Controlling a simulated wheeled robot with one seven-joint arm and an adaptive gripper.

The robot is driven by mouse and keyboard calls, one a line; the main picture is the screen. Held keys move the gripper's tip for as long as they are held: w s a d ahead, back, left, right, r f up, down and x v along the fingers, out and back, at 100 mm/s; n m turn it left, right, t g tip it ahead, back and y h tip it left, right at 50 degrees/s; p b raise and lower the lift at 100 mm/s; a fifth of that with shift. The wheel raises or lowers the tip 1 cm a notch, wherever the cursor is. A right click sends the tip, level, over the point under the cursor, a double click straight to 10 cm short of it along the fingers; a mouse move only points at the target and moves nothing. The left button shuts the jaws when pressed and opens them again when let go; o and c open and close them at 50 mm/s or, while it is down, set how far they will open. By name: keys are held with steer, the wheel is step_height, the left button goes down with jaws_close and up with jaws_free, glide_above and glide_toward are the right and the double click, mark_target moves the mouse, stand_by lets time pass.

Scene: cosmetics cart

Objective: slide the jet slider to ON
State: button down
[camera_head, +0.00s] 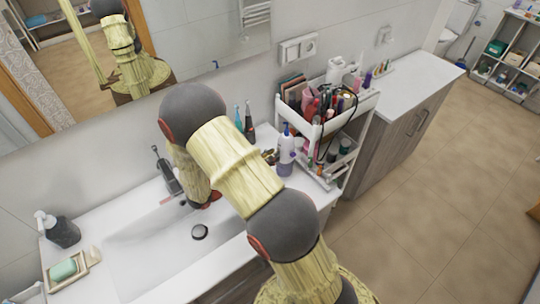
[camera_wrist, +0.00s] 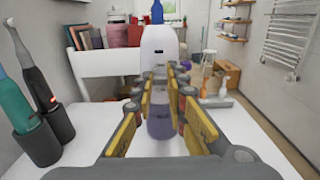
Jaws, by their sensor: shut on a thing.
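A white upright device with a blue tip and a translucent purple lower part, which looks like a water flosser (camera_head: 286,152), stands on the counter beside the cart. In the wrist view the flosser (camera_wrist: 159,46) is straight ahead, its purple part between my fingers. My gripper (camera_wrist: 165,88) is closed in on it from both sides; its yellow finger pads flank the body. In the head view my gripper (camera_head: 269,156) is mostly hidden behind my arm, at the flosser's left side. I cannot make out the jet slider; the fingers hide the middle of the flosser.
Two electric toothbrushes, teal and black (camera_wrist: 35,110), stand left of my gripper. A white cart (camera_head: 329,125) full of cosmetics is close behind and right of the flosser. The sink (camera_head: 150,245), a soap dispenser (camera_head: 60,231) and a green soap (camera_head: 64,269) are to the left.

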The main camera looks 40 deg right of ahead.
steer(key=shift+s+f, duration=0.1)
steer(key=shift+f, duration=0.6)
steer(key=c, duration=1.8)
jaws_free()
steer(key=shift+o, duration=0.2)
steer(key=shift+a, duration=0.1)
steer(key=a, duration=1.1)
steer(key=shift+w+a, duration=0.4)
